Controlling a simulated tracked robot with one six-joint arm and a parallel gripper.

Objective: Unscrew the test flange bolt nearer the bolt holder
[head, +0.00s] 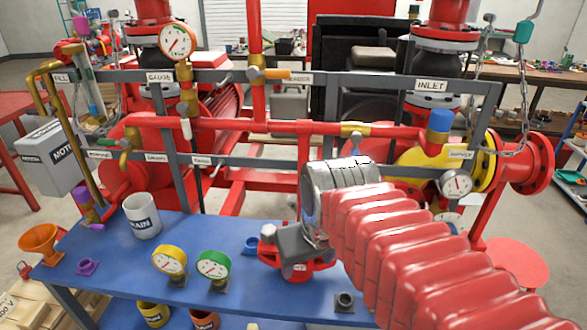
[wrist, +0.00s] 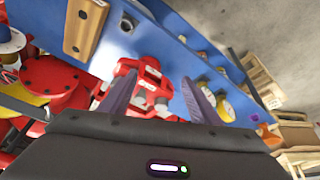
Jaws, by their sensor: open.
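The red test flange (wrist: 127,66) stands on the blue bench and shows between my fingers in the wrist view. In the head view its red body (head: 298,270) is partly covered by my grey gripper (head: 288,240). In the wrist view my gripper (wrist: 160,78) is open, with one dark finger on each side of the flange. Small pale bolt-like parts show on the flange, but I cannot tell the two bolts apart clearly. Contact between fingers and bolt cannot be told. A tan block with dark spots (wrist: 85,27), possibly the bolt holder, lies at upper left in the wrist view.
On the bench (head: 120,262) stand a yellow gauge (head: 169,261), a green gauge (head: 213,265), a white drain cup (head: 142,216) and an orange funnel (head: 40,241). Red pipes and a grey frame (head: 230,160) rise behind. The bench's left part has free room.

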